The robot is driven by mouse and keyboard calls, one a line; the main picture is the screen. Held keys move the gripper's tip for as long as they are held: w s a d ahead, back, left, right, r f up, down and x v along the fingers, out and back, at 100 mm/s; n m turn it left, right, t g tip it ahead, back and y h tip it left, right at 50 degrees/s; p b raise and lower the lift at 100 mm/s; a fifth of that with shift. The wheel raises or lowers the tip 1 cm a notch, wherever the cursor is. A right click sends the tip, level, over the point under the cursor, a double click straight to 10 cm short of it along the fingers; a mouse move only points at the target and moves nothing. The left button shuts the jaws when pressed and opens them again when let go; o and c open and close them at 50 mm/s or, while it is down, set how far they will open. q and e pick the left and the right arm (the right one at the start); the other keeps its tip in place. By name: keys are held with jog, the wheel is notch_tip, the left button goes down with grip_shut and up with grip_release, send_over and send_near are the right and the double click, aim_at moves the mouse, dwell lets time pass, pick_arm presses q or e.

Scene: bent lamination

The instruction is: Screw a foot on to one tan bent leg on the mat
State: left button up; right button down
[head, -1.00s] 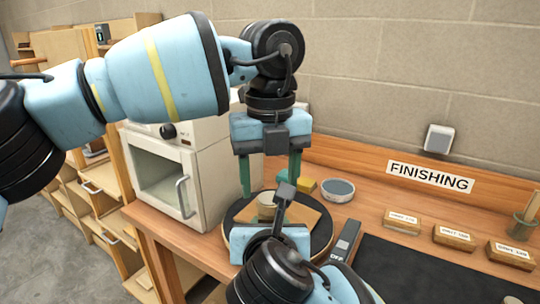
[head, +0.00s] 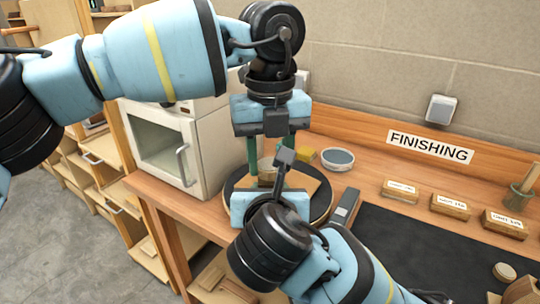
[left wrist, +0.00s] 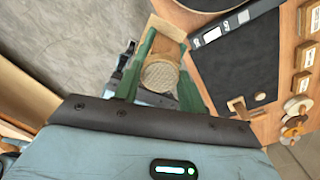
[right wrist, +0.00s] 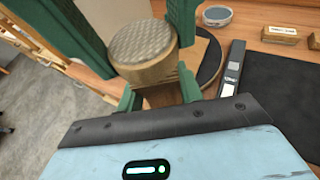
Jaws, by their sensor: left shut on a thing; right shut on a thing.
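My left gripper (head: 268,165) points down from above. Its green fingers are shut on a round foot (right wrist: 144,42) with a grey textured face and wooden side; the foot also shows in the left wrist view (left wrist: 160,76). My right gripper (right wrist: 158,92) is below it, shut on a tan wooden leg (right wrist: 158,72) directly under the foot. Foot and leg look in line and close together or touching; I cannot tell whether any thread is engaged. In the head view the right gripper (head: 270,190) and its wrist hide most of the leg.
A dark mat (head: 400,230) lies at right, with small round pieces (head: 505,271) near its edge. A black turntable (head: 322,205) and a grey-black tool (head: 345,207) are behind my grippers. A white oven (head: 160,150) stands left. Labelled wooden blocks (head: 450,203) line the back.

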pick_arm(q)
jog(key=m, duration=1.3)
jog(key=shift+m, duration=0.4)
jog(key=m, duration=0.5)
jog(key=shift+m, duration=0.3)
jog(key=o, duration=1.1)
jog(key=shift+r, duration=2.25)
